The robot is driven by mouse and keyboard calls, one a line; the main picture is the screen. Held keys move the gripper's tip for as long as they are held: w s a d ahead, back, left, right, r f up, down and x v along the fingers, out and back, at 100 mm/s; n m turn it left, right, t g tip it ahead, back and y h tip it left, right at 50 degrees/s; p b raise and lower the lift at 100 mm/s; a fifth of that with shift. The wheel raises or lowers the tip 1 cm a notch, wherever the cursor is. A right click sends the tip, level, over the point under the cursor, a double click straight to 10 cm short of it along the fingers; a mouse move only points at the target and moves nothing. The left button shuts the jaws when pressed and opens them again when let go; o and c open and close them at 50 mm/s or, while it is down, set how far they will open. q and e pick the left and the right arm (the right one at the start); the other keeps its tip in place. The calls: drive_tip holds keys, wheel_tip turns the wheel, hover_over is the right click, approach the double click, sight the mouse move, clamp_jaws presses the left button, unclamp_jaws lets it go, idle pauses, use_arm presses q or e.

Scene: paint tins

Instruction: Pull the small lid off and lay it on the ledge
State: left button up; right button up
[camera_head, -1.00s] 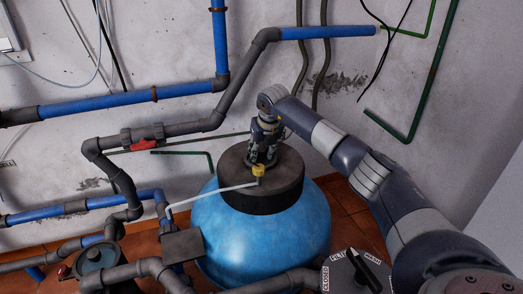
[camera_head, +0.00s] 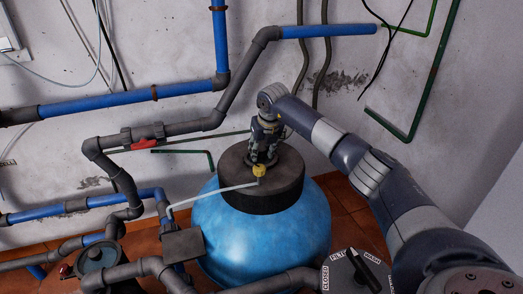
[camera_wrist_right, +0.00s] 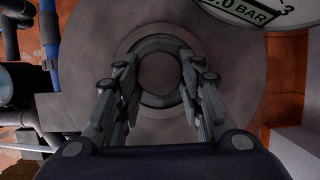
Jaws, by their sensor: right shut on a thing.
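The small lid (camera_wrist_right: 159,73) is a dark grey disc with a ring around it, seen from above in the right wrist view. It sits at the middle of the broad dark cover (camera_head: 285,187) on top of the blue tank (camera_head: 265,235). My right gripper (camera_head: 263,160) points down onto the cover. Its two fingers (camera_wrist_right: 158,68) are on opposite sides of the small lid, shut on it. In the head view the gripper hides the small lid. I cannot see whether the lid is raised. I cannot make out the ledge. My left gripper is out of view.
A yellow fitting (camera_head: 259,170) with a pale hose (camera_head: 210,192) stands just in front of the gripper. A pressure gauge (camera_wrist_right: 250,10) shows at the wrist view's top edge. Pipes run to the left. A dial valve (camera_head: 352,272) is at the front right.

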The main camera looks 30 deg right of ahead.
drive_tip(key=o, duration=1.3)
drive_tip(key=shift+r, duration=0.3)
drive_tip(key=shift+c, duration=0.2)
drive_tip(key=d+v, duration=0.1)
drive_tip(key=v, duration=1.1)
drive_tip(key=shift+a, duration=0.45)
